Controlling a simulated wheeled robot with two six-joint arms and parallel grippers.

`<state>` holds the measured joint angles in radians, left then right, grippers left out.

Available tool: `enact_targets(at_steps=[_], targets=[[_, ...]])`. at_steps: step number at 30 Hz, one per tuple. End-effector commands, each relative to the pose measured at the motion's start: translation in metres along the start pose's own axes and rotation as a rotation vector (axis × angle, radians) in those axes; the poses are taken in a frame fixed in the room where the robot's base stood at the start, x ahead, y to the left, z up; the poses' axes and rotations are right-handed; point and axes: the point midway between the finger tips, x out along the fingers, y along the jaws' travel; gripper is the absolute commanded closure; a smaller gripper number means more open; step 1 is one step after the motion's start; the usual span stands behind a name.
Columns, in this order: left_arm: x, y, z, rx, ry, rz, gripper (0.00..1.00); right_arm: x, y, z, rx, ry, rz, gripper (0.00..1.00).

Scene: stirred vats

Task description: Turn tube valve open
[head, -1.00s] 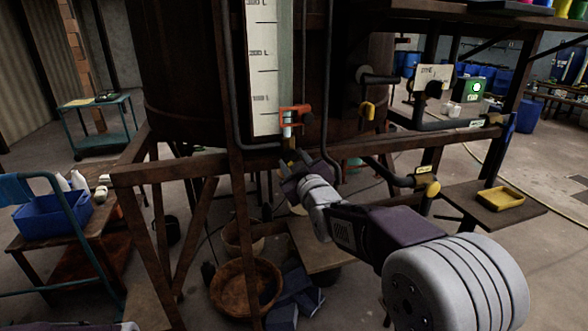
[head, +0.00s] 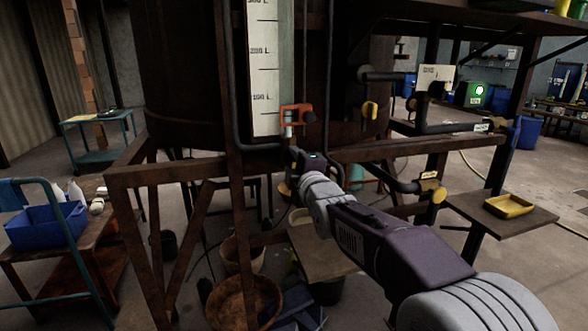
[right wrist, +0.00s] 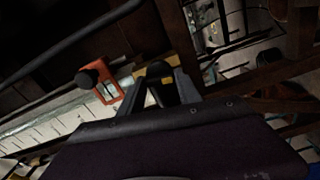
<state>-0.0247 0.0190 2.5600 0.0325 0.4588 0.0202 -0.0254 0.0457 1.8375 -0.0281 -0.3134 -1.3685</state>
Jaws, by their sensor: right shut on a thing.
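The sight tube with its litre scale (head: 263,70) runs down the front of the dark vat. An orange bracket with a black knob (head: 296,115) holds its lower end. My right gripper (head: 293,160) is just below this bracket. In the right wrist view, my right gripper (right wrist: 160,92) is shut on the tube valve, whose yellow part (right wrist: 151,73) shows between and beyond the fingers. The orange bracket (right wrist: 98,84) is to the left there. The fingers and wrist hide most of the valve, so its handle angle is unclear. My left gripper is out of view.
A rusty frame rail (head: 190,167) crosses in front of the vat. A yellow tray (head: 509,206) lies on a side shelf. A blue crate (head: 45,226) stands at left. A basket (head: 240,300) is below.

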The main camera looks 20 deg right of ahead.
Motion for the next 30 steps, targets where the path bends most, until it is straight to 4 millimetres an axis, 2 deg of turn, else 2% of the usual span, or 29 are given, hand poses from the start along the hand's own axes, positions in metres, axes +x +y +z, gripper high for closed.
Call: enact_targets(at_steps=[12, 29, 30], targets=[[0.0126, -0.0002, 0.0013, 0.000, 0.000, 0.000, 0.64, 0.0001, -0.0021, 0.0000, -0.169, 0.000, -0.002, 1.00], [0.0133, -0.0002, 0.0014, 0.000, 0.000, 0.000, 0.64, 0.0002, -0.0018, 0.0000, -0.194, 0.001, -0.003, 1.00], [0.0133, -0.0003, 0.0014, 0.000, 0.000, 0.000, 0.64, 0.0002, -0.0018, 0.0000, -0.193, 0.001, -0.003, 0.49]])
